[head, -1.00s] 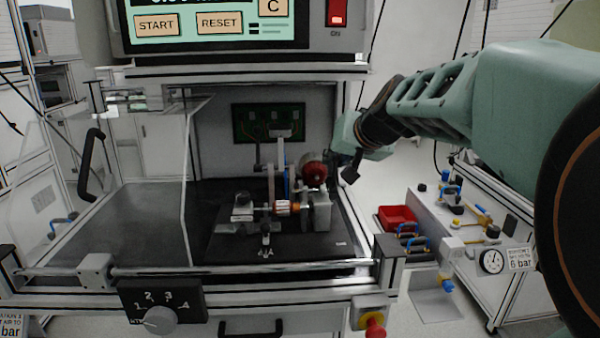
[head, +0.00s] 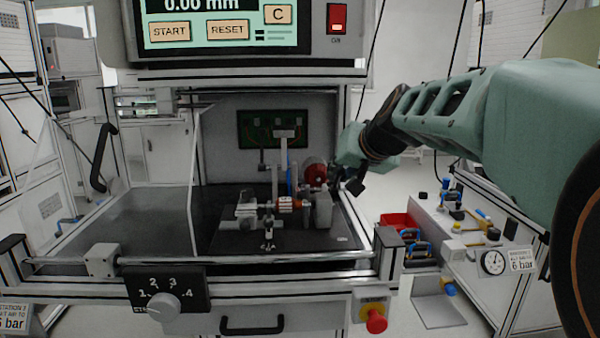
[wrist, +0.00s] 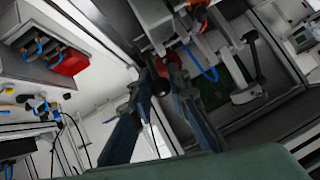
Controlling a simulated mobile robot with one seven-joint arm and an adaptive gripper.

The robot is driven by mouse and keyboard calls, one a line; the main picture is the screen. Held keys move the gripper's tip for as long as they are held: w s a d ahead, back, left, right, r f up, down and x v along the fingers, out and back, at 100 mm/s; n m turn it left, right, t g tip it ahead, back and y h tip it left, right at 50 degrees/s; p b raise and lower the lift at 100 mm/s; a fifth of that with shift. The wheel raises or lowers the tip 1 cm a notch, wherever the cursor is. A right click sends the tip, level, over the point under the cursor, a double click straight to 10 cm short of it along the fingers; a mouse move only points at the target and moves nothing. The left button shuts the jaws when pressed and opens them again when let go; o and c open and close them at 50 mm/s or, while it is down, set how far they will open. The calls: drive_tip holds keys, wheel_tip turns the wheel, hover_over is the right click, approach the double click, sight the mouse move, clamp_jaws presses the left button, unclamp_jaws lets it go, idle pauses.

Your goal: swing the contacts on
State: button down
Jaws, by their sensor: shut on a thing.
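The test fixture stands on a black plate (head: 240,240) inside the open test cabinet. A copper-orange stator part (head: 286,203) sits between a grey clamp on its left and a grey block (head: 319,210) on its right. Upright grey arms and a blue lead (head: 290,180) rise behind it, beside a round red part (head: 316,174). The lead (wrist: 202,66) also shows in the wrist view. My gripper (head: 357,186) is at the cabinet's right side.
A clear panel and a front rail (head: 200,262) border the cabinet. A dial box (head: 165,290) and a red stop button (head: 376,321) are on its front. At right, a bench carries a red bin (head: 393,220) and a gauge (head: 492,262). A green board (head: 272,129) is behind the fixture.

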drive_tip(key=shift+s+f, duration=0.1)
drive_tip(key=shift+f, duration=0.3)
drive_tip(key=c, duration=1.8)
unclamp_jaws()
drive_tip(key=shift+r, duration=0.2)
drive_tip(key=shift+r, duration=0.1)
wheel_tip(320, 180, up, 10)
drive_tip(key=shift+f, duration=0.15)
